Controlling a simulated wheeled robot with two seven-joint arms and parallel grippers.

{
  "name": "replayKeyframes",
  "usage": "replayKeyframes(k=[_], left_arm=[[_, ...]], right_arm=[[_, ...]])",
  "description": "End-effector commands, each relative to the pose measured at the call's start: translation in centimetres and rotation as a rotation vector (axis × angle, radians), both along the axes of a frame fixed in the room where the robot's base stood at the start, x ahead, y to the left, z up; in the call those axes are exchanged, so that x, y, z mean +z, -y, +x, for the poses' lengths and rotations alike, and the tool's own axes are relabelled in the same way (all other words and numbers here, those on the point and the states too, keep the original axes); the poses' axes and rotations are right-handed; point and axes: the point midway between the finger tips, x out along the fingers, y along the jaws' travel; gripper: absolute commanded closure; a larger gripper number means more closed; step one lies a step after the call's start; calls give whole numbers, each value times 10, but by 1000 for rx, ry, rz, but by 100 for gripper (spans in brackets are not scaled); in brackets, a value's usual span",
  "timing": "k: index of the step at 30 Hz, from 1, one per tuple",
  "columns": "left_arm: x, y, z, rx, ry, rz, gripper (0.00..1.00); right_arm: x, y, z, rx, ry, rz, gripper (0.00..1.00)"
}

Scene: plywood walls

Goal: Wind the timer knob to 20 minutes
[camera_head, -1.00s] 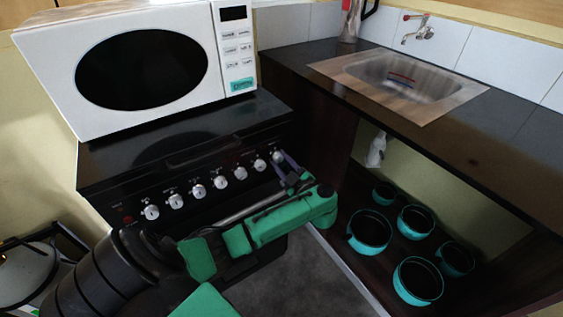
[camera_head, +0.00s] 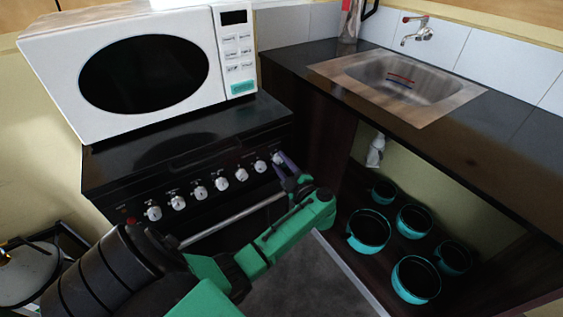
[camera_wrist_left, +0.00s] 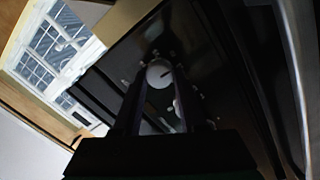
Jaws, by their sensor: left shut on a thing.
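The timer knob (camera_head: 277,158) is the rightmost white knob in the row on the black oven's front panel. My left gripper (camera_head: 282,161) reaches it from the front right, with its fingers at the knob. In the left wrist view the round white knob (camera_wrist_left: 159,73) sits between the two dark fingertips (camera_wrist_left: 156,78), with a short dark mark on its face. The left gripper is shut on this knob. The scale around the knob is too small to read. My right gripper is not in view.
Several other white knobs (camera_head: 200,192) line the panel to the left, above the oven handle (camera_head: 235,215). A white microwave (camera_head: 228,60) stands on the black cooker. A counter with a sink (camera_head: 400,75) is at right, with several teal pots (camera_head: 368,231) below it.

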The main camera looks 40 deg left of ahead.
Motion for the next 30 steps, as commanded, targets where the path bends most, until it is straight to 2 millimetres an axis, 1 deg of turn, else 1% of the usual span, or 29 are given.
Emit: replayKeyframes(k=[1, 15, 21, 30], left_arm=[[-3, 1, -1, 1, 20, -11, 100], [-4, 0, -1, 1, 235, -75, 100], [-3, 0, -1, 1, 279, -87, 100], [-3, 0, -1, 1, 300, -93, 100]], right_arm=[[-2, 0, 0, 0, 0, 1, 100], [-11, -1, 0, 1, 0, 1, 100], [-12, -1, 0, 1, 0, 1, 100], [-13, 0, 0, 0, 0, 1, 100]])
